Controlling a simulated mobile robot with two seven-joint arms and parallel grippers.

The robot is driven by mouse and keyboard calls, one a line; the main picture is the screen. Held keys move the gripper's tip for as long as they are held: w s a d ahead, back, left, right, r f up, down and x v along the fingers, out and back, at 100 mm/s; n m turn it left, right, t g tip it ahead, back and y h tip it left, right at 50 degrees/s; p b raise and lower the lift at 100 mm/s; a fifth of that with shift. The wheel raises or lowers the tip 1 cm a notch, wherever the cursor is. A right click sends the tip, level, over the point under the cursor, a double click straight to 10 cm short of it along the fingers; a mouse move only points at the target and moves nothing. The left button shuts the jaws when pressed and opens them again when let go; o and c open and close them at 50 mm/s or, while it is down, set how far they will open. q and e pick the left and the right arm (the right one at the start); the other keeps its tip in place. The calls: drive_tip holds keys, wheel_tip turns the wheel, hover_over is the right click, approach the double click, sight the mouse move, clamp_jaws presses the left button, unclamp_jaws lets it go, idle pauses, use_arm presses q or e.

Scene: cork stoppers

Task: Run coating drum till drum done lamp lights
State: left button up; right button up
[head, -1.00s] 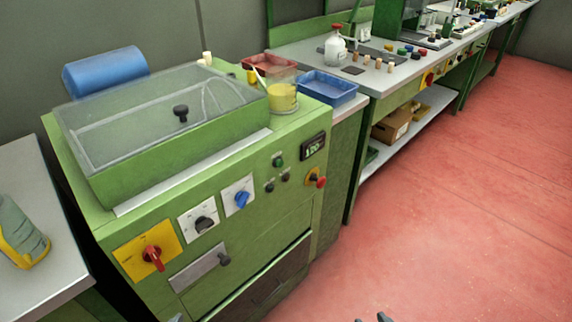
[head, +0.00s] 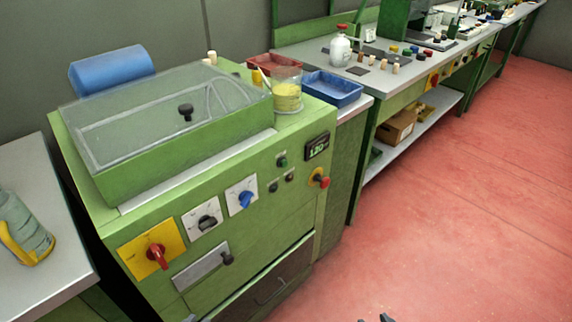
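The green coating drum machine (head: 237,268) stands at the left with its clear lid (head: 140,125) down. Its front has a red rotary switch (head: 157,256) on a yellow plate, a black knob (head: 207,222), a blue knob (head: 244,199), and a digital display (head: 317,146) with lit digits, apparently 120. Small round buttons or lamps sit beside the display: a green one (head: 282,161) and two dark ones (head: 273,186); none is clearly lit. Only fingertips of my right gripper (head: 375,319) show, apart and empty. A tip of my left gripper (head: 190,318) barely shows.
A red mushroom knob (head: 320,181) juts from the machine's right edge. A beaker of yellow material (head: 287,95) stands on top, near a blue tray (head: 333,89). A bench with corks and a white bottle (head: 340,50) runs behind. The red floor (head: 450,220) at right is clear.

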use_arm(q)
drive_tip(key=shift+w, duration=0.1)
clamp_jaws()
drive_tip(key=shift+s, duration=0.2)
idle(0.7)
